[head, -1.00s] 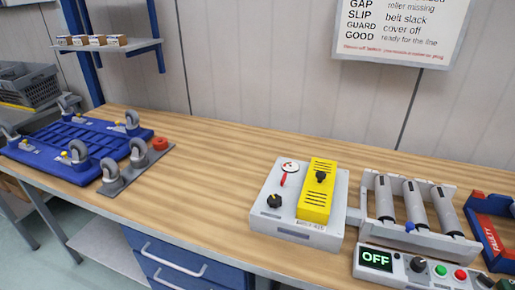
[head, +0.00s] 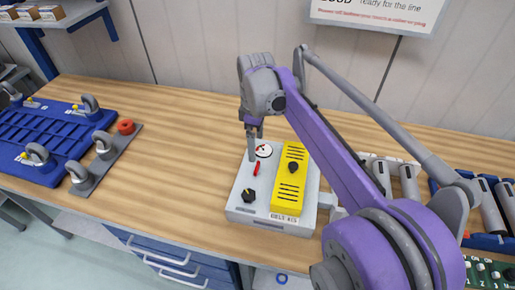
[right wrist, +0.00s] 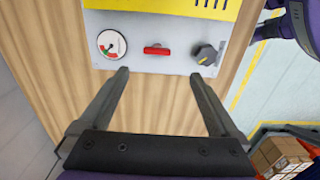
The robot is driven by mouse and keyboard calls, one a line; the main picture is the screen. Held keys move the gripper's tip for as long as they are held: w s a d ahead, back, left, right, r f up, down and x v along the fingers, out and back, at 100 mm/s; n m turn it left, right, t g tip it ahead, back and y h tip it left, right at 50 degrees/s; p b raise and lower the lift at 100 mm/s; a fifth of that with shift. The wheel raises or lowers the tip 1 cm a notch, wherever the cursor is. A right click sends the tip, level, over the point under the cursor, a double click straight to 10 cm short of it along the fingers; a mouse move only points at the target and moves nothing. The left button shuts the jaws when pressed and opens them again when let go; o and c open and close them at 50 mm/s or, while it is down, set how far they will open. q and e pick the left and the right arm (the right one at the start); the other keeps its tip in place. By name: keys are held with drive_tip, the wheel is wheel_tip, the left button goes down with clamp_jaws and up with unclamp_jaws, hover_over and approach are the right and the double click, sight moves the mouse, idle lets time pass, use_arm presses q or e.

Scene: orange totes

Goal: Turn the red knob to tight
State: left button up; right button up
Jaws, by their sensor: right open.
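The red knob (head: 256,169) is a small bar handle on the light grey panel of a box (head: 240,207) on the bench. In the right wrist view the red knob (right wrist: 156,50) lies level across the picture, between a round gauge (right wrist: 111,44) and a black knob (right wrist: 205,54). My right gripper (head: 252,150) hangs over the box's left side by the gauge. In the right wrist view its two fingers (right wrist: 160,74) are wide apart and empty, with the red knob just beyond the tips and between them. My left gripper is out of view.
A yellow slotted cover (head: 291,180) with a black knob stands on the box, right of the red knob. Rollers (head: 381,175) stand further right, partly behind my arm. A blue caster frame (head: 45,140) lies at the left.

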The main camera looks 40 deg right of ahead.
sight(257, 167)
drive_tip(key=f, duration=1)
drive_tip(key=shift+w+d+f, duration=0.15)
drive_tip(key=shift+d+f, duration=0.1)
drive_tip(key=shift+f, duration=0.05)
drive_tip(key=c, duration=1.4)
drive_tip(key=shift+o, duration=0.2)
